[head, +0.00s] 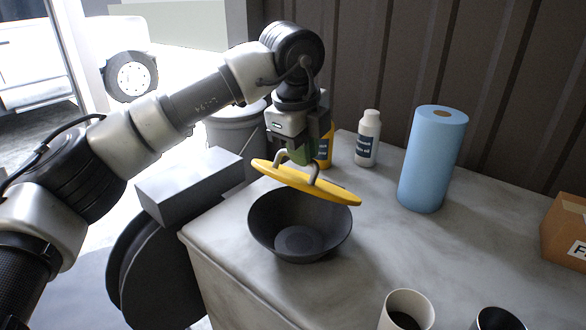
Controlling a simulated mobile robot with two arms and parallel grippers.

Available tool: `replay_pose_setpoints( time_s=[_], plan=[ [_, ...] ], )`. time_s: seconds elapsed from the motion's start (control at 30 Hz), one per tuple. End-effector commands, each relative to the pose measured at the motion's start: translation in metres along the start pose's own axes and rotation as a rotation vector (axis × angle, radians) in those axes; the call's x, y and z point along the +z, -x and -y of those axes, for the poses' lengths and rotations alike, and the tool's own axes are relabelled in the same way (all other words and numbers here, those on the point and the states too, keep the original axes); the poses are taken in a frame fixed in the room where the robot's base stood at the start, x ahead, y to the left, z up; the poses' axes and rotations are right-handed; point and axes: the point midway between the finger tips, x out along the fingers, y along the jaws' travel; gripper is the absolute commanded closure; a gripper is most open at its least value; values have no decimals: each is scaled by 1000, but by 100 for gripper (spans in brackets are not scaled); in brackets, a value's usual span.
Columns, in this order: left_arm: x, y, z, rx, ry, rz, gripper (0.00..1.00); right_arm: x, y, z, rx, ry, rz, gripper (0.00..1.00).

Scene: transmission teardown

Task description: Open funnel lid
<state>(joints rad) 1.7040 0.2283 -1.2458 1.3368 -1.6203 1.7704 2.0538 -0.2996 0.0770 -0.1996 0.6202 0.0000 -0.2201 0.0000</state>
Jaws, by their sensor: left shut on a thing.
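A yellow lid (329,190) with a grey bar handle (312,170) is tilted in the air above a dark grey funnel (275,240). The funnel stands on the worktop and its open bowl shows below the lid. My left gripper (297,158) points down and is shut on the lid's handle. The lid's right end is lower than its left end and hangs over the funnel's back rim. I cannot tell whether the lid touches the rim. My right gripper is not in view.
A blue paper roll (432,160), a white bottle (367,140) and a yellow bottle (325,148) stand behind on the worktop (400,245). A cardboard box (567,232) is at the right. Two cups (407,308) (497,319) are in front.

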Motion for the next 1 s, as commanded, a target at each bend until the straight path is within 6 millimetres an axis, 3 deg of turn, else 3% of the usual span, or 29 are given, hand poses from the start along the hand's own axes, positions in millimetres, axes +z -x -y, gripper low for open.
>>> replay_pose_setpoints(
  time_s=[0.23,0.67,0.7,0.83,1.0],
  plan=[
    [-1,0,11,2,0,-1,100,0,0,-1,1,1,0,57],
    [-1,-1,12,3,0,-1,100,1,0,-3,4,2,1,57],
    [-1,-1,12,3,0,-2,82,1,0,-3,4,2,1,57],
    [-1,0,12,3,0,-1,62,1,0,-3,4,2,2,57],
    [0,2,12,2,0,-1,62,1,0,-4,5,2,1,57]
  ],
)
